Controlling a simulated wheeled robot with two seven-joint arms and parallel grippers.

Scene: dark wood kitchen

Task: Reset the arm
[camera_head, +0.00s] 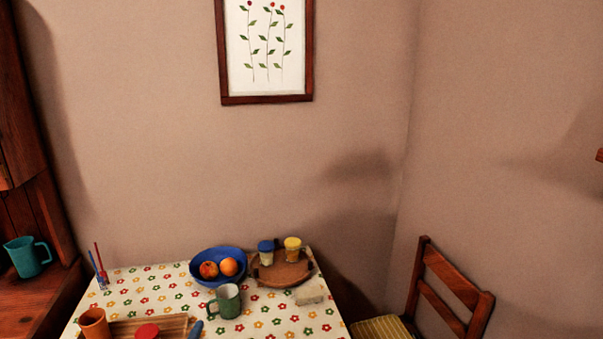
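Neither of my grippers shows in the head view, and no part of my arms is clearly visible. The view looks over a table (164,290) with a flowered cloth at the bottom, against a plain wall. What my grippers hold, if anything, is out of sight.
On the table are a blue bowl (235,256) with fruit, a green mug (229,301), a round wooden tray (270,274) with two jars, and an orange cup (94,322). A wooden chair (463,289) stands at right. A teal jug (24,259) stands on the left counter.

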